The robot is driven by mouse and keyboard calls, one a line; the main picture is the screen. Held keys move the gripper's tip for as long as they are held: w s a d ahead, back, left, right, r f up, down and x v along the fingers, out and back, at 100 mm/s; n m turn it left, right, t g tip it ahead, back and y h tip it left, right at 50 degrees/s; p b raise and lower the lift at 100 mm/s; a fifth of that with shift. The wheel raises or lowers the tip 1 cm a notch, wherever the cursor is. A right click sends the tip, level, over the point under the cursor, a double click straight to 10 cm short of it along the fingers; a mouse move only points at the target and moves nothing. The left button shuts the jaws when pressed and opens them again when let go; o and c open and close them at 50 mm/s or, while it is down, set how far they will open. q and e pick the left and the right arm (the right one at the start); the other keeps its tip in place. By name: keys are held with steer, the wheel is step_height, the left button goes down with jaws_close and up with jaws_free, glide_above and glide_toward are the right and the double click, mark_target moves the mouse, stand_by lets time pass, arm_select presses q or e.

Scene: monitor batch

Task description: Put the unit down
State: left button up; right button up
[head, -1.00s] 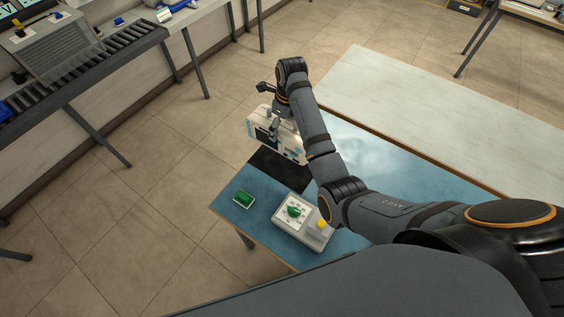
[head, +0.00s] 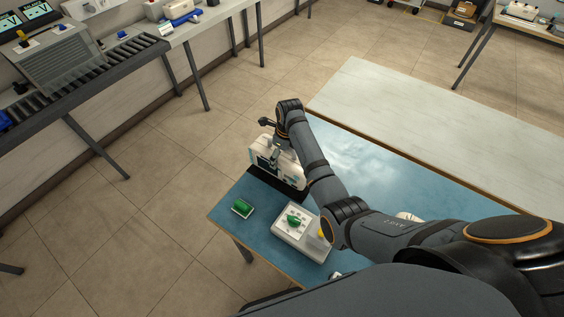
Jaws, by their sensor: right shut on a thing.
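The unit is a white monitor (head: 292,173) with a dark screen. It is upright at the left end of the blue table (head: 350,152). My right gripper (head: 274,152) is shut on it from above, and my arm hides part of its back. The monitor's lower edge is at the black mat (head: 262,184) and covers much of it. I cannot tell whether it touches the mat or hangs just above it. My left gripper is not in view.
A white box (head: 291,236) with a green knob and a yellow button stands near the table's front edge. A small green item (head: 242,208) lies left of it. A pale bench (head: 400,110) adjoins behind. A roller conveyor (head: 100,75) runs at the far left.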

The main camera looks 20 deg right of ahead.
steer(key=shift+w+f, duration=0.1)
steer(key=shift+f, duration=1.95)
steer(key=o, duration=1.6)
steer(key=shift+f, duration=0.1)
steer(key=r, duration=0.4)
steer(key=s+r, duration=0.1)
steer(key=r, duration=0.7)
steer(key=shift+s+d+r+b, duration=0.1)
steer(key=shift+s+d+b, duration=0.1)
steer(key=shift+d+b, duration=0.15)
